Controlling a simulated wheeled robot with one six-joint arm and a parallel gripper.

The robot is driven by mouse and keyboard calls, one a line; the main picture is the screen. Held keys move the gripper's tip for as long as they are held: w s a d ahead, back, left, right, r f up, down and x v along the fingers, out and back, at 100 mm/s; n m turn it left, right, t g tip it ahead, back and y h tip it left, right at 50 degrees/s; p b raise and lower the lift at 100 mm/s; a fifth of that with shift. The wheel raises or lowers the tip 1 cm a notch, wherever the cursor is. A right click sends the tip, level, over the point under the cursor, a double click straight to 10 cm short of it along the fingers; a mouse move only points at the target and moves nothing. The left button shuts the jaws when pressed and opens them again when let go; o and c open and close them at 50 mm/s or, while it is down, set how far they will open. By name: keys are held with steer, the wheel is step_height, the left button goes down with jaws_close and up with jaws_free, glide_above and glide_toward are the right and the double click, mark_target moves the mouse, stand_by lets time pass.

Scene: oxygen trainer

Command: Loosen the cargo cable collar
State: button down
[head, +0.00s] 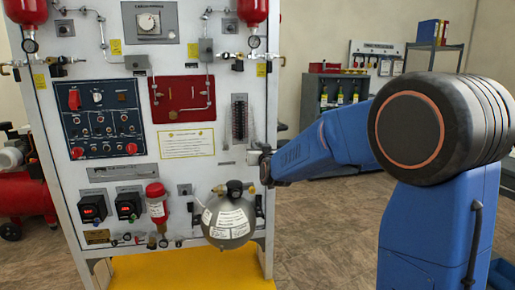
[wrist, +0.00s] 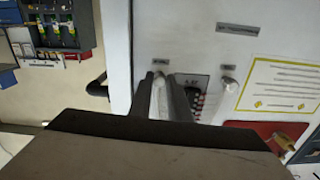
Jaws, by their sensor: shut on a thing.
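My gripper (head: 264,168) is at the right edge of the white trainer panel in the head view. In the wrist view its two dark fingers (wrist: 161,97) are closed around a pale, rounded piece, which I take to be the cargo cable collar (wrist: 160,92). The piece stands out from the white panel face, and its lower part is hidden by the fingers and the gripper body. In the head view my gripper hides the collar, so I cannot tell its turn or whether it is loose.
A silver round tank (head: 229,221) hangs just below left of my gripper. A black gauge strip (head: 239,118) is above it. A small knob (wrist: 228,83) is beside the collar in the wrist view.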

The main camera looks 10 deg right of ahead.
steer(key=n, duration=1.2)
steer(key=shift+d+n, duration=0.1)
steer(key=shift+n, duration=0.2)
steer(key=n, duration=0.4)
steer(key=shift+n, duration=0.3)
steer(key=shift+r+n, duration=0.1)
steer(key=shift+n, duration=2.2)
steer(key=c, duration=1.7)
jaws_free()
steer(key=shift+o, duration=0.2)
steer(key=shift+s, duration=0.15)
